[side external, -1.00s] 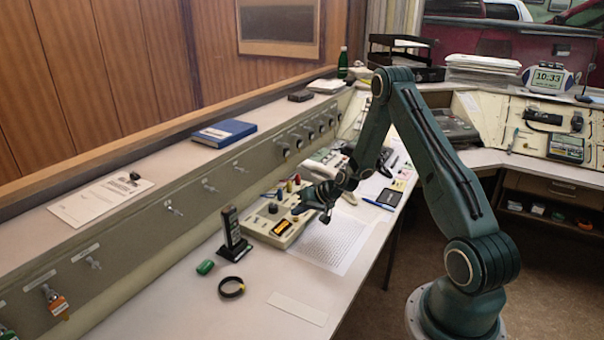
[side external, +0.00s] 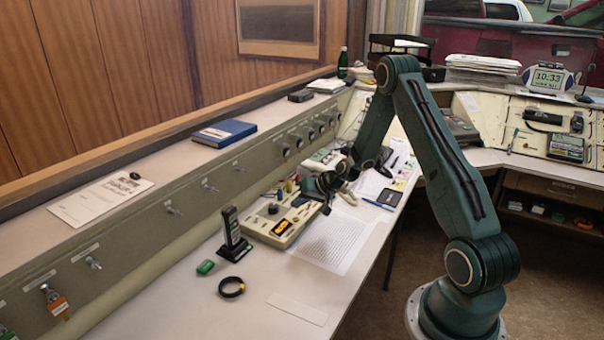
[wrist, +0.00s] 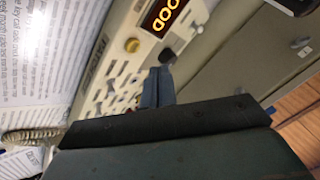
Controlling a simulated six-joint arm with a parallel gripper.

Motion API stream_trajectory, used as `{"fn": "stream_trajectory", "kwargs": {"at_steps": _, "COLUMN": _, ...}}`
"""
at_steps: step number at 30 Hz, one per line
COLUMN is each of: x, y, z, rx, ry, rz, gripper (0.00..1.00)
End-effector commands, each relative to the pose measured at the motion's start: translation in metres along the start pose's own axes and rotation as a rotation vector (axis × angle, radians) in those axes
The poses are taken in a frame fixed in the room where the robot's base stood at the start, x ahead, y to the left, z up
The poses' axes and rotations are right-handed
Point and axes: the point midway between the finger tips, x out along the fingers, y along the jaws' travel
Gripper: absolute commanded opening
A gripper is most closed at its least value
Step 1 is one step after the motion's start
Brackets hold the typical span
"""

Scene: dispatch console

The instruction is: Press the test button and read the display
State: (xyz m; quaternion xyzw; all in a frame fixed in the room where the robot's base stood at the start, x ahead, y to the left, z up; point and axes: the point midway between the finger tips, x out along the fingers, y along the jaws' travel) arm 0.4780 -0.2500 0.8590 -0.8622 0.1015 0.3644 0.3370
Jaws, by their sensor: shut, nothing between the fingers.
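A cream test unit (side external: 262,232) lies on the desk, with knobs and a small display (side external: 281,227) lit orange. In the wrist view the display (wrist: 164,15) shows orange characters that look like "OOD", cut by the top edge. A round yellow button (wrist: 132,45) sits beside the display, and a black knob (wrist: 167,56) is nearby. No label shows which is the test button. My gripper (side external: 322,204) is at the unit's right side; its blue-grey fingers (wrist: 157,86) are shut and empty, in front of the panel. I cannot tell whether they touch it.
A printed sheet (side external: 330,242) lies right of the unit. A black handset in a stand (side external: 233,235), a green item (side external: 205,267), a black ring (side external: 231,287) and a white strip (side external: 297,308) lie nearer. A raised ledge (side external: 160,210) with switches runs behind. The desk front is mostly clear.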

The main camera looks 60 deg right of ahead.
Motion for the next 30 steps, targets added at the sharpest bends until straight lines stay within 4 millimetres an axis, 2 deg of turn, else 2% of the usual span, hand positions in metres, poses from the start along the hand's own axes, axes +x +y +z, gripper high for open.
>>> {"fn": "stream_trajectory", "kwargs": {"at_steps": 11, "x": -0.016, "y": -0.012, "z": -0.012, "rx": -0.001, "ry": 0.0, "rz": 0.0, "gripper": 0.0}}
{"fn": "stream_trajectory", "kwargs": {"at_steps": 30, "x": -0.019, "y": -0.017, "z": -0.013, "rx": -0.009, "ry": -0.004, "rz": -0.001, "gripper": 0.0}}
